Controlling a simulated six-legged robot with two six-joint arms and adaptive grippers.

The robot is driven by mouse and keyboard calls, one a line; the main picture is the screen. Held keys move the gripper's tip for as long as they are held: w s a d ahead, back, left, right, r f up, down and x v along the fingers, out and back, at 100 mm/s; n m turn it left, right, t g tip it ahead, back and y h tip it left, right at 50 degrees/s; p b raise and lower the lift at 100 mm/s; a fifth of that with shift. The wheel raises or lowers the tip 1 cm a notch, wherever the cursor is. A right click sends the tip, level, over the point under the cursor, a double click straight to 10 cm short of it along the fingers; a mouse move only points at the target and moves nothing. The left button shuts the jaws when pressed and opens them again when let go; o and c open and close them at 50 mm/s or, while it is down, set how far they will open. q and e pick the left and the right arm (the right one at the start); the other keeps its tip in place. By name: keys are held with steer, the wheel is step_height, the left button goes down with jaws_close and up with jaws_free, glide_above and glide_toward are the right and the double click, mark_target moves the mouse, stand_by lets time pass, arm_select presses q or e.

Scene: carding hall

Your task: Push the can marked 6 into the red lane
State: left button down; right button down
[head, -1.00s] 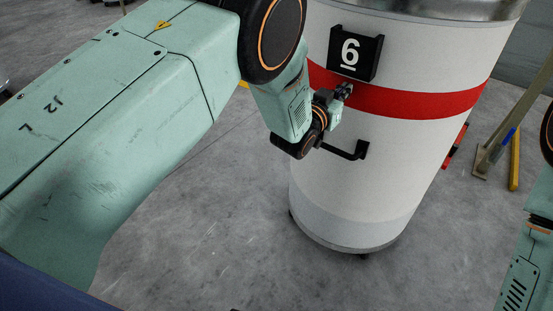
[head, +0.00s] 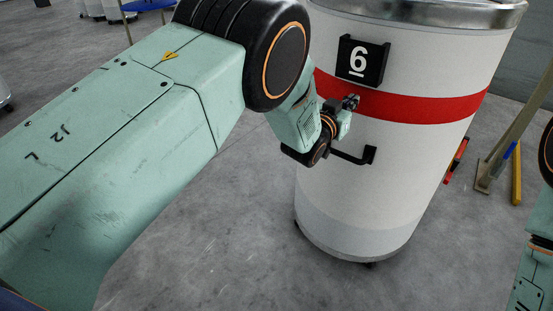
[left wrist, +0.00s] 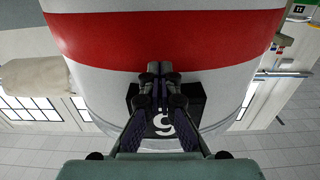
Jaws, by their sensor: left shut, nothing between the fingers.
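The can marked 6 (head: 410,165) is a tall white drum with a red band, a metal rim and small castors. It stands upright on the floor at the centre right of the head view. Its black plate with the number 6 (head: 361,60) faces me, and a black handle (head: 352,157) sticks out below the band. My left gripper (head: 351,101) is shut and empty, at the can's wall by the red band, just under the plate. In the left wrist view the closed fingers (left wrist: 160,75) lie over the can (left wrist: 200,60); whether they touch cannot be told. No red lane is clearly visible.
Other white cans (head: 97,8) and a blue round object (head: 150,4) are far back left. The grey floor in front is clear.

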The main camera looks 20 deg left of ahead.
arm_select(q)
steer(key=s+p, duration=0.6)
steer(key=s, duration=0.3)
steer(key=shift+s, duration=0.25)
steer(key=shift+w+r, duration=0.15)
